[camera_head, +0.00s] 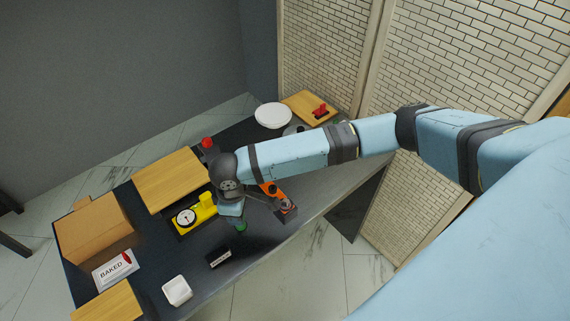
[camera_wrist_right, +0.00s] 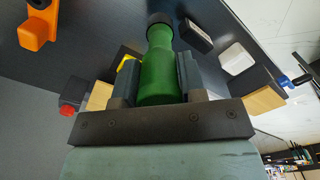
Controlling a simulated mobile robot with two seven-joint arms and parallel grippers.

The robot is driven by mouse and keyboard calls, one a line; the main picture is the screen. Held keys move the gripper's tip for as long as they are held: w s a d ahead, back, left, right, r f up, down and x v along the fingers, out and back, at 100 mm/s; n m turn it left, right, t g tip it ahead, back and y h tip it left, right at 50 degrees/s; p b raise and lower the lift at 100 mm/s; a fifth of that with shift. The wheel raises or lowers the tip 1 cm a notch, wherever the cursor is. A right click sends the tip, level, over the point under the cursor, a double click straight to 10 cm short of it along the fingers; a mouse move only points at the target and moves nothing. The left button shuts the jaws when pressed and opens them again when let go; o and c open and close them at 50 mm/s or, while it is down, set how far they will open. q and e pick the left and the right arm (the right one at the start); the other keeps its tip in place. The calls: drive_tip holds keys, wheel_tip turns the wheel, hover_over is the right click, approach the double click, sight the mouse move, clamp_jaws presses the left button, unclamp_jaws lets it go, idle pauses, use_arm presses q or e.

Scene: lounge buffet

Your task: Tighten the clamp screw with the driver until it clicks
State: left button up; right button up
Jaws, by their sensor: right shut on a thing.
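My right gripper (camera_head: 236,217) reaches over the dark table. An orange piece, likely the clamp (camera_head: 271,189), lies to the right of the gripper, partly behind my arm. It also shows at upper left in the wrist view (camera_wrist_right: 37,28), apart from the driver. My left gripper is not in view.
A yellow device with a round dial (camera_head: 187,217) stands just left of the gripper.

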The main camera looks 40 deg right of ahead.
use_arm(q)
drive_tip(key=shift+f+b, duration=0.4)
drive_tip(key=shift+f, duration=0.1)
use_arm(e)
drive_tip(key=w+d+n, duration=0.1)
drive_tip(key=d+n, duration=0.1)
drive_tip(key=d, duration=1.4)
drive_tip(key=shift+w, duration=0.35)
use_arm(q)
drive_tip(key=shift+w+r, duration=0.15)
drive_tip(key=shift+w, duration=0.05)
drive_tip(key=shift+s+f+n+p, duration=0.1)
drive_tip(key=shift+f+n+p, duration=0.1)
drive_tip(key=shift+n+p, duration=0.15)
drive_tip(key=shift+r, duration=0.2)
use_arm(e)
drive_tip(key=shift+f, duration=0.15)
